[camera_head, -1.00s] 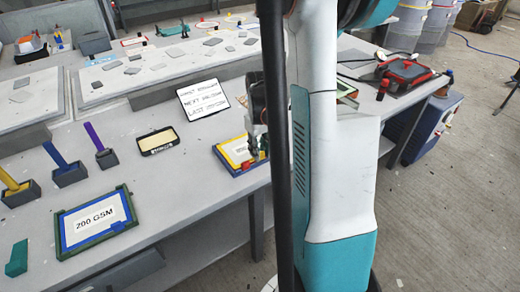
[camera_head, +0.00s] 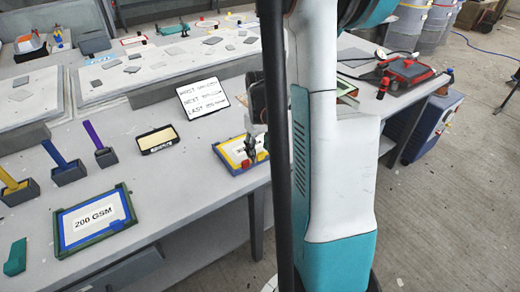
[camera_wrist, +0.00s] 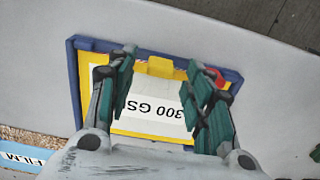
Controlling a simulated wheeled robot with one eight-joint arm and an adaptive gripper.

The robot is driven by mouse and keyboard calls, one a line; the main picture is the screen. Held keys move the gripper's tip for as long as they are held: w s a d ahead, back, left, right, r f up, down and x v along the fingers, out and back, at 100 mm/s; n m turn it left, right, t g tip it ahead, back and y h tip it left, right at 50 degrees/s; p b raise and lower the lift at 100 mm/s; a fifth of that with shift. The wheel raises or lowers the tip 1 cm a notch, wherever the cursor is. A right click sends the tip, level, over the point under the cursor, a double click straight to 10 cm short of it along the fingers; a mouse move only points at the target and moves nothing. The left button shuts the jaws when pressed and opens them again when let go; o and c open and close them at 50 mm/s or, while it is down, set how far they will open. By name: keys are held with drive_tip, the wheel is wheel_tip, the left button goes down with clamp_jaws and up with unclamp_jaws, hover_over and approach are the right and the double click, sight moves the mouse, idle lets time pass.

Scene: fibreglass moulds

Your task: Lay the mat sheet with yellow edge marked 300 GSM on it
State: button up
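The yellow-edged mat sheet (camera_wrist: 150,112) lies in a blue frame (camera_wrist: 75,85) in the wrist view. In the head view the yellow-edged sheet (camera_head: 230,152) is partly hidden by my gripper (camera_head: 250,155).
A green frame with a blue-edged sheet marked 200 GSM (camera_head: 92,222) lies at the left. A black-framed tray (camera_head: 157,141) and a written board (camera_head: 203,98) are nearby. A red piece (camera_wrist: 215,76) sits at the blue frame's far right corner. Holders with purple and blue handles stand left.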

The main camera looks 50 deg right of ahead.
wheel_tip(320, 180, up, 12)
idle(0.7)
idle(0.5)
